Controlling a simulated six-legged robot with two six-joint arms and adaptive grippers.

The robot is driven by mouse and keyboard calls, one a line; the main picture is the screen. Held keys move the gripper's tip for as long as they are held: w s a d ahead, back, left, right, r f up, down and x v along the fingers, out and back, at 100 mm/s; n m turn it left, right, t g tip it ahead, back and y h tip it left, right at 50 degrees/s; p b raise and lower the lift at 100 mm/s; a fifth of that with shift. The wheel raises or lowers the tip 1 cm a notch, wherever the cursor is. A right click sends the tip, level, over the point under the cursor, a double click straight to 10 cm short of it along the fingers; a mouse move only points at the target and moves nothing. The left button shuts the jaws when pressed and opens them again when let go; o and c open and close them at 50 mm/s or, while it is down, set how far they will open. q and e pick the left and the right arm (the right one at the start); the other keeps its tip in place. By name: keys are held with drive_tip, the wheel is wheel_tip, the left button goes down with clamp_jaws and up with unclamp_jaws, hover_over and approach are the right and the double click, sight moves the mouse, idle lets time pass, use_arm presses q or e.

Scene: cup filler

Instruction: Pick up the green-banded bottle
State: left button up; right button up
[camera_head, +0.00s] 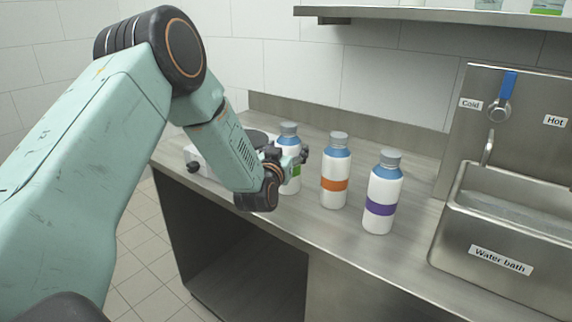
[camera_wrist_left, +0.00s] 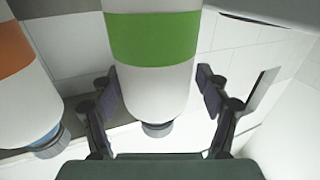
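The green-banded bottle (camera_head: 288,143) stands on the steel counter behind my left gripper (camera_head: 289,164), which hides part of its body. It is white with a blue shoulder, a grey cap and a green band. In the left wrist view the bottle (camera_wrist_left: 152,75) appears cap-down, between the two fingers of my left gripper (camera_wrist_left: 160,100). The fingers are open, one on each side, with a visible gap at least on the right. My right gripper is not in view.
An orange-banded bottle (camera_head: 335,172) and a purple-banded bottle (camera_head: 382,195) stand to the right on the counter (camera_head: 315,222). A dark-topped device (camera_head: 200,158) sits behind my arm at left. The water bath (camera_head: 500,262) is at far right; a shelf (camera_head: 430,15) hangs above.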

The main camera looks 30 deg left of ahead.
use_arm(q)
drive_tip(key=shift+d+r, duration=0.25)
drive_tip(key=shift+d, duration=0.25)
drive_tip(key=shift+c, duration=1.4)
drive_tip(key=shift+s+a+f, duration=0.1)
drive_tip(key=shift+a+f, duration=0.1)
drive_tip(key=shift+a, duration=0.25)
drive_tip(key=c, duration=0.6)
drive_tip(key=shift+d, duration=0.3)
drive_tip(key=c, duration=0.5)
drive_tip(key=shift+a+r, duration=0.1)
drive_tip(key=shift+a, duration=0.05)
